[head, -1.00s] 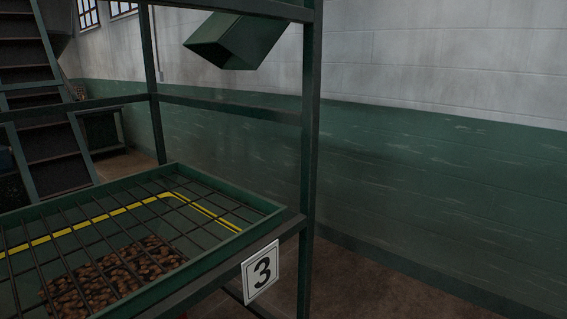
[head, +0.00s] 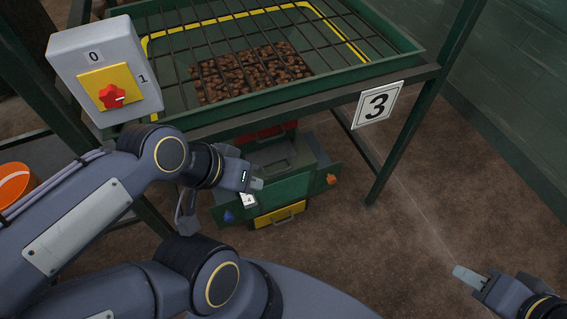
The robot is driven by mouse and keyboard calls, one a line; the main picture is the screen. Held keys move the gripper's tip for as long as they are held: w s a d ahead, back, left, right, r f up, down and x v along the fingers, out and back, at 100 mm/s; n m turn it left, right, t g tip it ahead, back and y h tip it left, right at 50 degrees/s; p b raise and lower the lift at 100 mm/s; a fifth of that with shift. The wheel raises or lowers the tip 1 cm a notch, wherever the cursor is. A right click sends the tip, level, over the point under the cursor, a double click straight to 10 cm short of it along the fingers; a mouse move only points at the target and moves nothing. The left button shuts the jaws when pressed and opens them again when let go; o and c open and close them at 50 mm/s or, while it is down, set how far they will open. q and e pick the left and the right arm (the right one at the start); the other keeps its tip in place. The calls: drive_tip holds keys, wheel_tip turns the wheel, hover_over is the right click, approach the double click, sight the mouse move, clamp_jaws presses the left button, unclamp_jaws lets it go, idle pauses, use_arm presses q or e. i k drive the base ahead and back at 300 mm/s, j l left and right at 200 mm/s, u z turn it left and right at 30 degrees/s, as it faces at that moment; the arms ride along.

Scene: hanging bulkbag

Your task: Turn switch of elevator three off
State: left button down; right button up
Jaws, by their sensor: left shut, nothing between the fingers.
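The switch box (head: 72,44) is light grey and stands at the upper left on the green frame. Its red knob (head: 111,96) sits on a yellow plate (head: 92,80) between a "0" label above and a "1" label to the right. The knob's pale mark points right, nearer the "1" side. A sign with "3" (head: 377,104) hangs on the hopper's front edge. My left gripper (head: 257,184) is shut and empty, below and right of the switch box, apart from it. My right gripper (head: 467,275) is at the lower right, away from everything; its finger gap is unclear.
A green hopper (head: 215,123) with a dark grid holds brown nuts or beans. Under it is a green machine (head: 285,187) with a yellow-edged drawer (head: 279,215). A frame leg (head: 400,145) stands to its right. An orange round object (head: 14,183) is at the left. Brown floor is open at right.

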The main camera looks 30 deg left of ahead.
sight(112, 97)
drive_tip(key=u, duration=2.1)
